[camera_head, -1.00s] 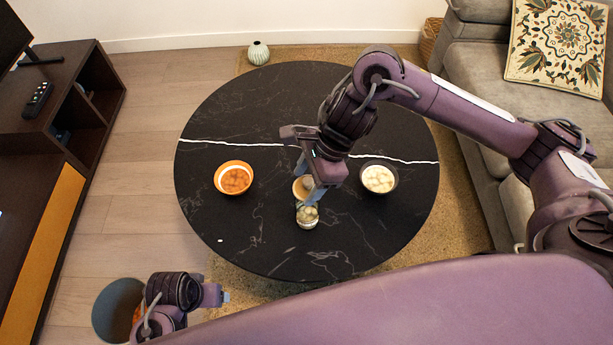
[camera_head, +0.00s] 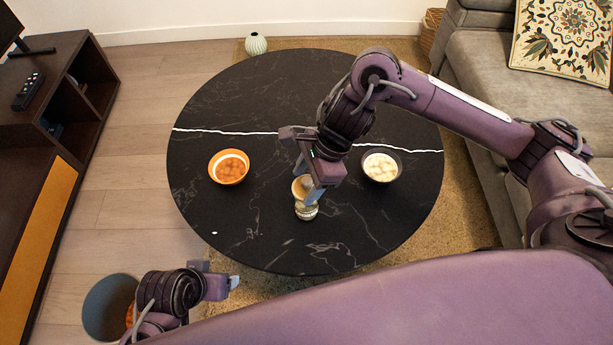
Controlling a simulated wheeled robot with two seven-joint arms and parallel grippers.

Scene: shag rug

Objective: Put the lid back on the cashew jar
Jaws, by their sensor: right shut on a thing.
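The cashew jar (camera_head: 306,212) is a small clear jar standing on the black round table near its front middle. My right gripper (camera_head: 305,188) points down just behind and above the jar. It is shut on the round tan lid (camera_head: 299,188), which is tilted and partly hidden by the fingers. The lid overlaps the back of the jar's mouth in the picture; I cannot tell whether they touch. My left gripper (camera_head: 235,283) is low at the left, off the table's front edge, far from the jar; its fingers are too small to judge.
On the black table (camera_head: 260,95), an orange bowl (camera_head: 228,180) of orange snacks stands left of the jar. A dark bowl (camera_head: 368,175) of pale pieces stands to the right. A grey bin (camera_head: 98,305) is on the floor at lower left. The table's back is clear.

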